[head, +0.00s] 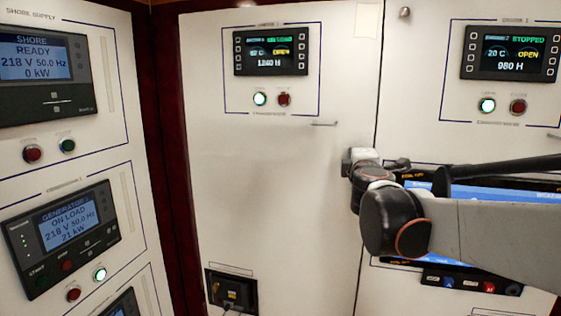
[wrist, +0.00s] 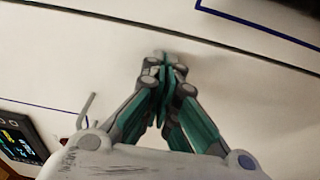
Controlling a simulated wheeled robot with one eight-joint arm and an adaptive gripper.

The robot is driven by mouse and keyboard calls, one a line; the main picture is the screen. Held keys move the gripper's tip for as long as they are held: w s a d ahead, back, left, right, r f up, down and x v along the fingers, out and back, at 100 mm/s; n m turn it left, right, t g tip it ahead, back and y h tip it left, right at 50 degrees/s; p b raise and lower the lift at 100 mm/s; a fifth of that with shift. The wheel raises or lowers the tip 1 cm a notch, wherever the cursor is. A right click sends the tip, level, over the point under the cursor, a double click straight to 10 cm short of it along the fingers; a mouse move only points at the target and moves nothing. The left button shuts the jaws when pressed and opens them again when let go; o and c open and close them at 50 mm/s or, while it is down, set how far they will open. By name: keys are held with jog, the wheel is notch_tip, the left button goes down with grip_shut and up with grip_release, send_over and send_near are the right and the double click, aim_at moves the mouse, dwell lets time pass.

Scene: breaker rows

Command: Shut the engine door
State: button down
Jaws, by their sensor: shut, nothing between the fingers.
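The middle white panel (head: 280,190), with a screen (head: 270,50) reading 1240 H, looks like the engine door. A small bar handle (head: 324,123) sits near its right edge; the handle also shows in the wrist view (wrist: 86,112). A dark seam (head: 374,100) runs down that edge; it crosses the top of the wrist view (wrist: 130,30). The panel looks nearly flush, but I cannot tell if it is fully shut. My gripper (wrist: 166,62) is shut and empty, its tips close to the white panel just beside the seam. I cannot tell whether they touch.
The right panel (head: 440,125) has a screen (head: 510,52) reading STOPPED and OPEN. My arm covers much of a wide blue display (head: 500,195) there. A black socket box (head: 231,293) sits low.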

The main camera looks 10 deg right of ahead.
jog(key=shift+r, duration=0.35)
dwell(0.3)
jog(key=v, duration=1.2)
jog(key=shift+f, duration=0.3)
jog(key=s+f+m+g+b, duration=0.2)
jog(key=s+f+m+b, duration=0.3)
jog(key=f, duration=0.6)
jog(key=s+f+m+g+y+b, duration=0.1)
jog(key=s+f+m+g+b, duration=0.1)
jog(key=f+b, duration=0.65)
jog(key=s+f+m+g+b, duration=0.2)
jog(key=s+f+m+b, duration=0.15)
jog(key=f, duration=0.95)
jog(key=s+a+f+m+g+y+b, duration=0.1)
jog(key=s+a+f+y+b, duration=0.2)
jog(key=f, duration=0.7)
jog(key=s+a+f+m+g+y+b, duration=0.2)
jog(key=s+a+f+b, duration=0.4)
jog(key=f, duration=0.4)
jog(key=shift+a+f+g+y+b, duration=0.3)
jog(key=shift+a+y+b, duration=0.1)
jog(key=shift+a+b, duration=0.25)
jog(key=shift+a, duration=0.1)
